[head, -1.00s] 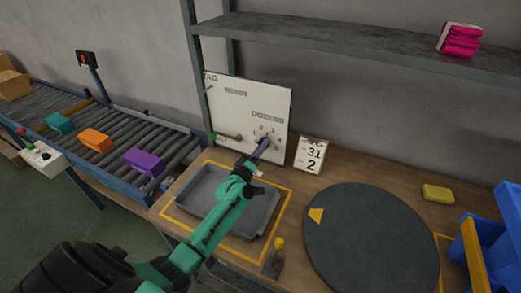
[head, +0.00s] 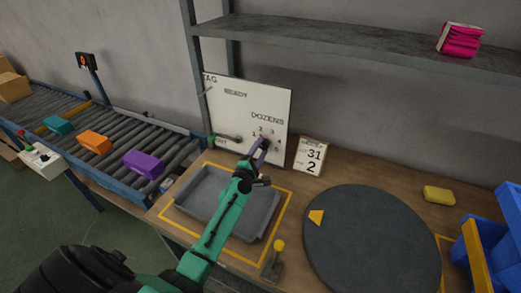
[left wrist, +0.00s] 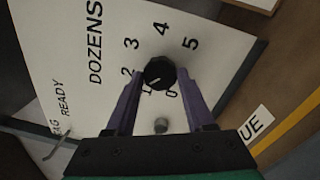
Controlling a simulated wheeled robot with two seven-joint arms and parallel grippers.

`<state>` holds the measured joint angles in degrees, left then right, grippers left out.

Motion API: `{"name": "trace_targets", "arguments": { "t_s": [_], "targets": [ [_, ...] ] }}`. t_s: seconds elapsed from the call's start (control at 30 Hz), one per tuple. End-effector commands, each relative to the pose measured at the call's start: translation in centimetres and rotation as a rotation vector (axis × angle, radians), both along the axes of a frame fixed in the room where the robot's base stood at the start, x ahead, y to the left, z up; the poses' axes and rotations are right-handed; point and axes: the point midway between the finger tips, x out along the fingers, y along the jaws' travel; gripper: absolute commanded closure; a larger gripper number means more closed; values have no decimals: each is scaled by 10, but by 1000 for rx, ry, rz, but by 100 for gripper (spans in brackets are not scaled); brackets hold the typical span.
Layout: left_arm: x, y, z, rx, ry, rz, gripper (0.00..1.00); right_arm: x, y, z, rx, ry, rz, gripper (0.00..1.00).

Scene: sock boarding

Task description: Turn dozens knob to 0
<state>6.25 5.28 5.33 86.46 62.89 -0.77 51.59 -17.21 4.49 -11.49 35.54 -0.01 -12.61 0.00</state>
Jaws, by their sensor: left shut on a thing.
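The dozens knob (left wrist: 160,72) is black and round with a white pointer mark. It sits on the white board (head: 228,107) under the word DOZENS, ringed by numerals from 0 to 5. In the left wrist view the pointer mark faces down and slightly left, towards the 1; the 0 lies just to the right of it. My left gripper (left wrist: 160,75) has its purple fingers on both sides of the knob and is shut on it. In the head view the left gripper (head: 258,150) hides most of the knob. My right gripper is not in view.
A small metal peg (left wrist: 161,125) shows between the fingers. A lever (head: 228,137) is at the board's lower left. A date card (head: 310,156) stands right of the board. A grey tray (head: 188,187) and a dark turntable (head: 370,250) lie in front. A shelf (head: 350,45) hangs above.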

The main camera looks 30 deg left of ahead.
Motion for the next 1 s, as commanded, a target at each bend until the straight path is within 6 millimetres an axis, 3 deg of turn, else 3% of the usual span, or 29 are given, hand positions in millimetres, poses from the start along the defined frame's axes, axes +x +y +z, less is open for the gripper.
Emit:
{"name": "trace_targets", "arguments": {
  "t_s": [1.0],
  "targets": [
    [0,-2,2,-962,-52,0,100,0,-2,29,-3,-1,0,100]
  ]
}}
